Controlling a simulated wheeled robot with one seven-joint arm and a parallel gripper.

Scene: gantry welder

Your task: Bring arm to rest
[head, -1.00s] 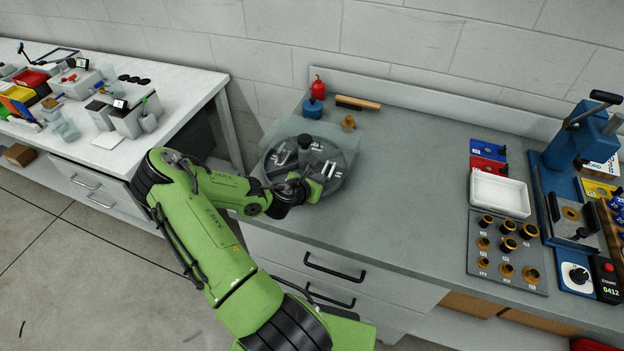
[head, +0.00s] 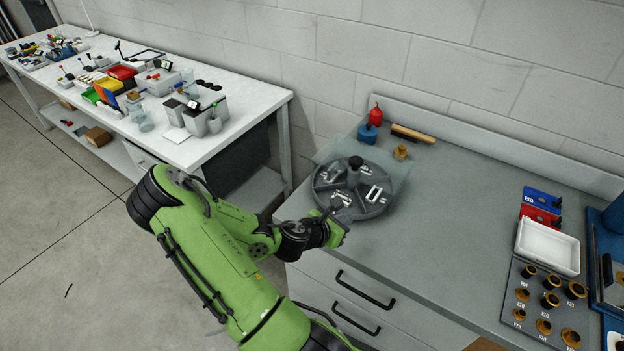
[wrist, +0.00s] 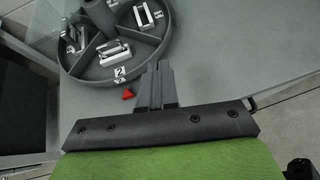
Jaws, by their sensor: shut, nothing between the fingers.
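My green arm (head: 235,245) reaches from the bottom of the head view toward the left front corner of the grey workbench. My gripper (head: 345,217) is at its end, at the near edge of the round divided tray (head: 376,209). In the wrist view my gripper (wrist: 157,68) shows its grey fingers together with nothing between them. The fingertips are just in front of the tray rim (wrist: 110,72); whether they touch it I cannot tell. Metal parts lie in the tray's compartments, and a number 2 label and a small red triangle (wrist: 128,94) show beside the fingers.
A white tray (head: 547,262) and a plate of brass bushings (head: 518,300) are at the right. The bench middle (head: 450,200) is clear.

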